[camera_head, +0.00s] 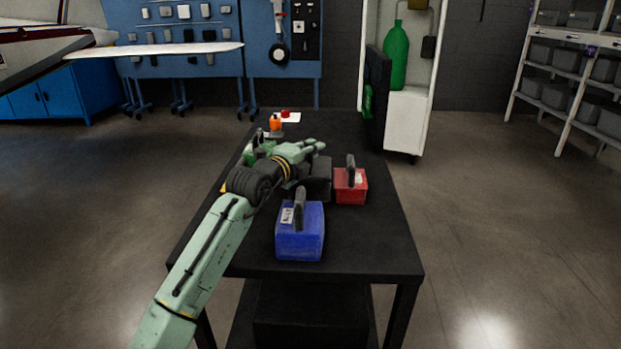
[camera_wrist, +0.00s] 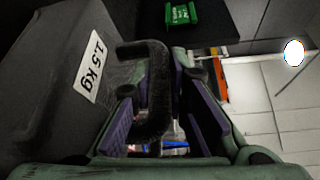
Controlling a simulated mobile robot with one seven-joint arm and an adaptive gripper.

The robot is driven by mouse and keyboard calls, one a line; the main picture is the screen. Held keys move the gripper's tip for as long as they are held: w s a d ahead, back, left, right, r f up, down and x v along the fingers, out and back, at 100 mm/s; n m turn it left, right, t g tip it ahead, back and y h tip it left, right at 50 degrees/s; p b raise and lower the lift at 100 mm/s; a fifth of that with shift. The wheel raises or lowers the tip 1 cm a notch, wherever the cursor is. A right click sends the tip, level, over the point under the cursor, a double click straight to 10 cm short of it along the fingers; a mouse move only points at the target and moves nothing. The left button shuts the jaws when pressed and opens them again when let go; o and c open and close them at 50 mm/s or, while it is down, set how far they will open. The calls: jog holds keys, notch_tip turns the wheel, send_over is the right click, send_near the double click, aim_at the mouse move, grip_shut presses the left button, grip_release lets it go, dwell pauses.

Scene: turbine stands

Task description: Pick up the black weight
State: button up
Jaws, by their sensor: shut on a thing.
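The black weight (camera_head: 318,188) is a dark block on the table, beside the red weight and behind the blue one. In the wrist view the black weight (camera_wrist: 45,75) fills the left side, turned on its side in the picture, with a white "1.5 kg" label. Its looped handle (camera_wrist: 158,95) passes between the fingers. My gripper (camera_head: 312,150) reaches over the weight from the left. In the wrist view my gripper (camera_wrist: 170,110) is shut on the handle. I cannot tell whether the weight's underside touches the table.
A blue weight (camera_head: 300,240) stands at the front of the black table (camera_head: 365,250), and a red weight (camera_head: 350,190) close on the right. A green weight (camera_head: 256,152) is partly hidden behind my arm. An orange object (camera_head: 275,124) stands farther back. The table's right front is clear.

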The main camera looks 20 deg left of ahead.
grip_shut()
jog(key=shift+r, duration=0.25)
jog(key=shift+r, duration=0.1)
notch_tip(320, 180, up, 10)
jog(key=shift+f+b, duration=0.1)
jog(key=shift+b, duration=0.65)
jog(key=shift+o, duration=0.8)
grip_release()
grip_shut()
